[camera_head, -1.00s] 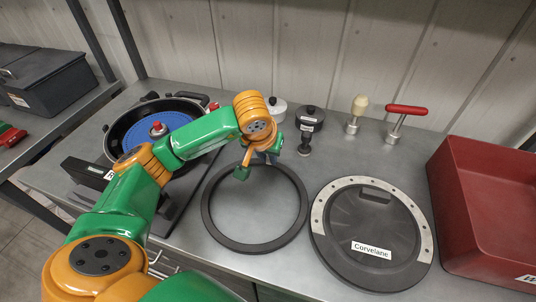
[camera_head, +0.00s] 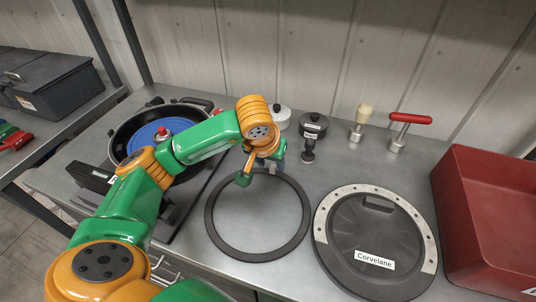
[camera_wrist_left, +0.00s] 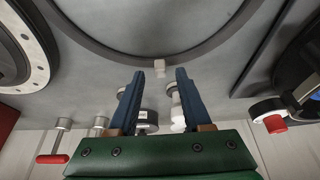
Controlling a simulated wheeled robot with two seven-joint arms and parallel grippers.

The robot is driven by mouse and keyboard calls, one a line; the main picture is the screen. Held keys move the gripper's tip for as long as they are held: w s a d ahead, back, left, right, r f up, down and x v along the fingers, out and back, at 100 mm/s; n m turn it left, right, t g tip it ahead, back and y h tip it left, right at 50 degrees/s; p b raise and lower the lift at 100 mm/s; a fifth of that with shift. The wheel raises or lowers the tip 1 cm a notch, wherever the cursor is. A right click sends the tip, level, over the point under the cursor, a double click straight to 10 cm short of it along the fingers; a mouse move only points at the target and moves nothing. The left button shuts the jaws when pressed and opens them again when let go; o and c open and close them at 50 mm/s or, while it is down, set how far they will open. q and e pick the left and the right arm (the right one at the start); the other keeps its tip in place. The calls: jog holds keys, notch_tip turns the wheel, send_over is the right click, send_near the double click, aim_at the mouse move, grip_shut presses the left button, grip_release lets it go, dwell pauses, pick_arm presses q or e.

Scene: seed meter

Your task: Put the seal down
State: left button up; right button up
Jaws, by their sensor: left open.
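The seal, a flat dark ring (camera_head: 257,256), lies on the grey bench in the middle of the head view. A small pale tab (camera_wrist_left: 160,68) shows between the fingertips at the seal's edge. Whether a finger touches the seal is unclear. My right gripper is not in view.
A dark round lid marked Corvelane (camera_head: 372,235) lies right of the seal, beside a red bin (camera_head: 490,215). A black pan with a blue disc (camera_head: 147,136) stands left. A black knob (camera_head: 313,125), a wooden-handled tool (camera_head: 362,115) and a red-handled tool (camera_head: 410,118) stand behind.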

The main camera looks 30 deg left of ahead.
pick_arm(q)
jog(key=a+v, duration=0.1)
jog(key=v, duration=0.9)
jog(key=shift+s+d, duration=0.2)
jog(key=shift+d, duration=0.3)
